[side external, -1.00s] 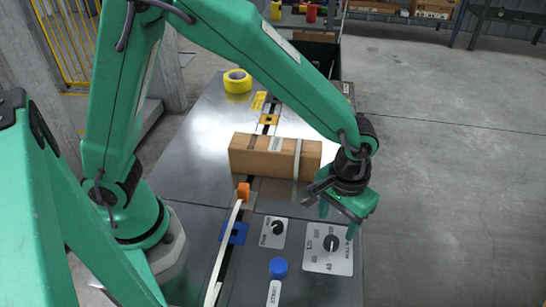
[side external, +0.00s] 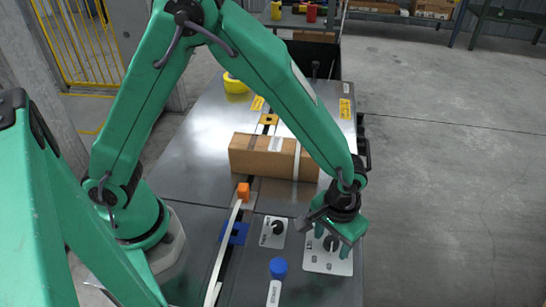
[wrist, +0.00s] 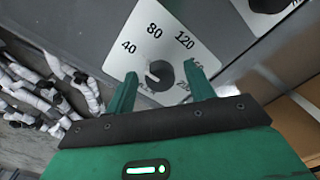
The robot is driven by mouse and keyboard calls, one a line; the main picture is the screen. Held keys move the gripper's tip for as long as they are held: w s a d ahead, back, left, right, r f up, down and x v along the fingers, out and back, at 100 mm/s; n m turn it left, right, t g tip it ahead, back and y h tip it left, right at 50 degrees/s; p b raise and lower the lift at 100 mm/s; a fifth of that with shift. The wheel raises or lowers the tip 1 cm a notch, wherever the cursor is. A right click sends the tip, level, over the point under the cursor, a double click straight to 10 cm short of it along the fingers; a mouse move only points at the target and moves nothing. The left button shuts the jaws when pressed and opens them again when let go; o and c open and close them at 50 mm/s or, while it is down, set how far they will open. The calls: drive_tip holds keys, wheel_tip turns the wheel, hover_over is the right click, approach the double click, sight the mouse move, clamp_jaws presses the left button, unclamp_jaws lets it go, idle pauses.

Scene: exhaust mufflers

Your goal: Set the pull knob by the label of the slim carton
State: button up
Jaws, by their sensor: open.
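The black pull knob (side external: 331,243) sits on a white dial plate (side external: 316,266) at the front right of the metal table. The wrist view shows this knob (wrist: 160,74) with the scale marks 40, 80 and 120 around it. My gripper (wrist: 160,72) is open, with one finger on each side of the knob in that picture. In the side view my gripper (side external: 332,246) hangs over the plate, and I cannot tell whether it touches the knob. The slim brown carton (side external: 258,160) lies behind the dials with a small pale label (side external: 275,144), too small to read.
A second dial (side external: 277,227) on a smaller plate is left of the pull knob. A blue button (side external: 278,267) stands in front. Open floor is right of the table.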

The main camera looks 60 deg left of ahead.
drive_tip(key=c, duration=1)
drive_tip(key=shift+m, duration=0.4)
drive_tip(key=m, duration=0.3)
drive_tip(key=shift+m, duration=0.3)
drive_tip(key=m, duration=1.3)
drive_tip(key=shift+m, duration=0.3)
